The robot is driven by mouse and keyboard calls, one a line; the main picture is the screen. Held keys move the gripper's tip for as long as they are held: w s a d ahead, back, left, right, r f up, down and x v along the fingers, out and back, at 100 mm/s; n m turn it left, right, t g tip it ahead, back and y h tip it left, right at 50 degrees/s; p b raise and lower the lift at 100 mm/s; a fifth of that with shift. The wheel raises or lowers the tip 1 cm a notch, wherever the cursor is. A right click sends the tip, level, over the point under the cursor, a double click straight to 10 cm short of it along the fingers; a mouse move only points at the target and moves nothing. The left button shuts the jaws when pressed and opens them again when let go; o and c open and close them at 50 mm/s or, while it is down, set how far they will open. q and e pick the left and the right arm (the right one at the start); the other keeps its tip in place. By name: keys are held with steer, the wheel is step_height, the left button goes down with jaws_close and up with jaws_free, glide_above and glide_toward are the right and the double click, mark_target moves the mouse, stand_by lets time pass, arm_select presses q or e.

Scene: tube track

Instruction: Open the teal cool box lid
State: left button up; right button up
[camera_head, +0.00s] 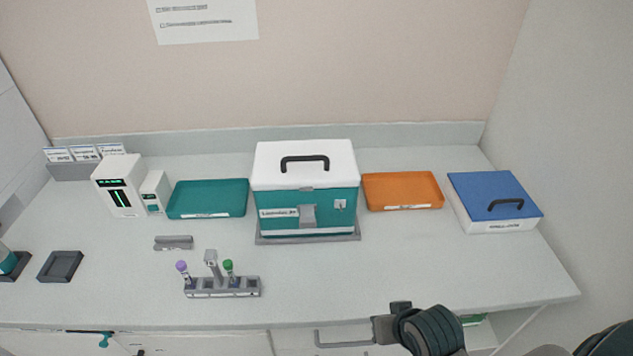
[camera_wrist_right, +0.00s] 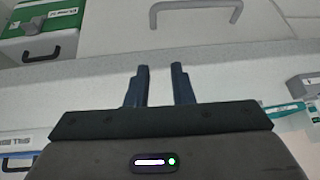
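The teal cool box (camera_head: 335,222) stands at the middle back of the counter, on a grey base. Its white lid (camera_head: 278,178) is closed, with a black handle (camera_head: 304,160) on top and a grey latch (camera_head: 307,216) on the front. My right arm comes in at the bottom right of the head view, in front of the counter and well away from the box. My right gripper shows in the right wrist view (camera_wrist_right: 160,80), its two dark fingers apart with nothing between them. My left gripper is not in view.
A teal tray (camera_head: 208,199) lies left of the box and an orange tray (camera_head: 402,191) right of it. A blue-lidded box (camera_head: 497,196) stands far right. A tube rack (camera_head: 222,287) stands front left. A drawer handle (camera_head: 343,343) sticks out below the counter's front edge.

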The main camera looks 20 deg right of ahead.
steer(key=w+a+r+m+t+y, duration=0.1)
steer(key=w+a+r+m+t, duration=0.15)
steer(key=w+r+m, duration=0.35)
steer(key=w+a+r+m+t, duration=0.1)
steer(key=w+r+m+t, duration=0.2)
steer(key=w, duration=0.5)
steer(key=m+t+y, duration=0.1)
steer(key=m+t, duration=0.3)
steer(key=m, duration=0.2)
glide_toward(305, 160)
steer(key=w, duration=0.1)
steer(key=p+x, duration=0.3)
steer(key=x, duration=0.6)
steer(key=shift+w+f, duration=0.15)
steer(key=shift+w, duration=0.2)
jaws_close()
